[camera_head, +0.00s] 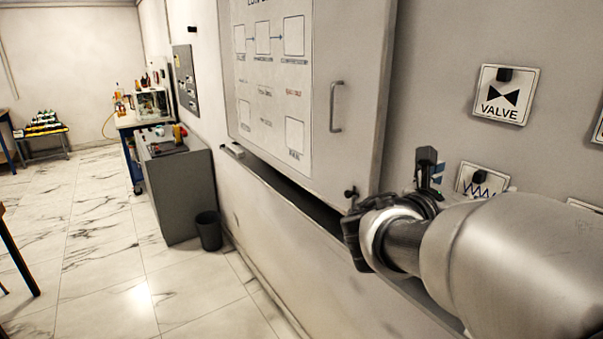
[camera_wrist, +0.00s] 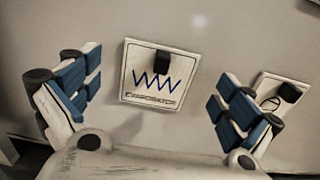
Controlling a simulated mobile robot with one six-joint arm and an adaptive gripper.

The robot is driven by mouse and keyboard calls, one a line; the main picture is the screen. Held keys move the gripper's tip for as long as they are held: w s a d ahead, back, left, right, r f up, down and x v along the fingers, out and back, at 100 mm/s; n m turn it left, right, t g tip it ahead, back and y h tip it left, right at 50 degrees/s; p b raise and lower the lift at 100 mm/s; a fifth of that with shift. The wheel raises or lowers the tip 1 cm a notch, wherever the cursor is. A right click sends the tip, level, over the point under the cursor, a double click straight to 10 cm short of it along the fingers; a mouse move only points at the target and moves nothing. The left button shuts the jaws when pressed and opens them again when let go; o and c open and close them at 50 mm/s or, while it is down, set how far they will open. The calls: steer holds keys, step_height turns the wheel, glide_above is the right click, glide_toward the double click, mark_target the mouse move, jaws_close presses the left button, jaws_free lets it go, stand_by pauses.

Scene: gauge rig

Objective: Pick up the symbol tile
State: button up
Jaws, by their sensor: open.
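A square white symbol tile (camera_wrist: 153,92) with a blue zigzag, a label that seems to read EVAPORATOR and a black block at its top is on the grey wall in the wrist view. In the head view the zigzag tile (camera_head: 482,181) is partly hidden behind my arm. A VALVE tile (camera_head: 505,95) with a black bow-tie symbol is on the wall above it. My gripper (camera_wrist: 163,82) is open and empty. Its blue-padded fingers stand wide apart on either side of the zigzag tile, apparently not touching it.
Another tile (camera_wrist: 276,97) is partly hidden behind the right finger. A board (camera_head: 268,85) with a diagram and a handle (camera_head: 336,107) is on the wall left of my arm. A grey cabinet (camera_head: 178,190) and a black bin (camera_head: 208,231) stand farther off. The marble floor between is clear.

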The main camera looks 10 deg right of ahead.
steer(key=shift+x, duration=1.2)
steer(key=c, duration=1.1)
